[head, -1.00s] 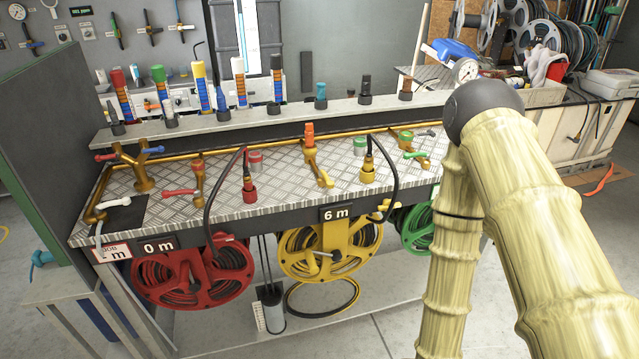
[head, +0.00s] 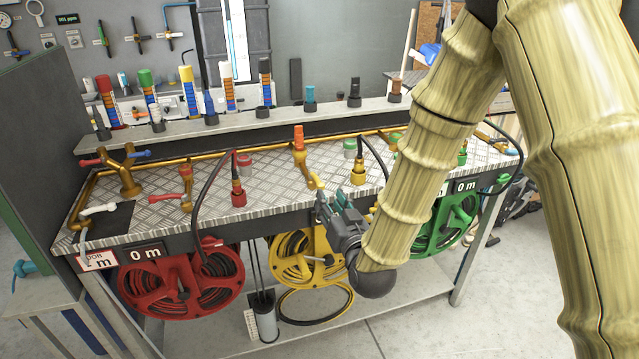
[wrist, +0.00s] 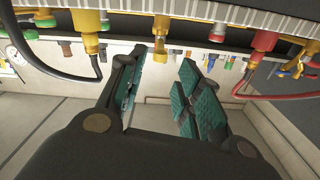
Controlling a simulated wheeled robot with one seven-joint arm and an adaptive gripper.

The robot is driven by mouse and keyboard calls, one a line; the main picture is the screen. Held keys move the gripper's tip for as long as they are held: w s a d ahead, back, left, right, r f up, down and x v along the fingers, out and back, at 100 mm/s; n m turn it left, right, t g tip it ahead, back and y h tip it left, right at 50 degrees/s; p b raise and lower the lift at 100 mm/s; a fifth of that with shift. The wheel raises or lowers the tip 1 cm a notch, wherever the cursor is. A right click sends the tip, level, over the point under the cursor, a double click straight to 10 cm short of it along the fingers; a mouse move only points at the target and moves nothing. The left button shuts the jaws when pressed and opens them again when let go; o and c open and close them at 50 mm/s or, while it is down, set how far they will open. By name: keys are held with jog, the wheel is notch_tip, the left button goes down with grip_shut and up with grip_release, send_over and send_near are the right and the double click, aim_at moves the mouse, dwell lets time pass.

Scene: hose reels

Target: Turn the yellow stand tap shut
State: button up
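The yellow stand tap (head: 315,181) stands at the front middle of the tread-plate bench in the head view. It has a brass-yellow body, an orange top and a yellow lever. My gripper (head: 336,201) is just in front of and to the right of the lever, near the bench edge. In the wrist view my gripper (wrist: 164,88) is open, with nothing between its green-padded fingers. That view looks inverted, and what seems to be the tap (wrist: 160,24) shows beyond the fingertips, apart from them. The exact gap to the lever is hard to tell.
Yellow hose coupling (head: 358,172) with a black hose stands right of the tap, partly near my arm. Red hose coupling (head: 238,192) stands to the left. Yellow reel (head: 300,262) hangs below my gripper, red reel (head: 180,285) left, green reel (head: 448,225) right.

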aim_at(319, 180)
jog(key=p+x, duration=0.1)
jog(key=x, duration=0.8)
jog(key=shift+w+a+f, duration=0.1)
jog(key=shift+w, duration=0.2)
jog(key=shift+c, duration=0.4)
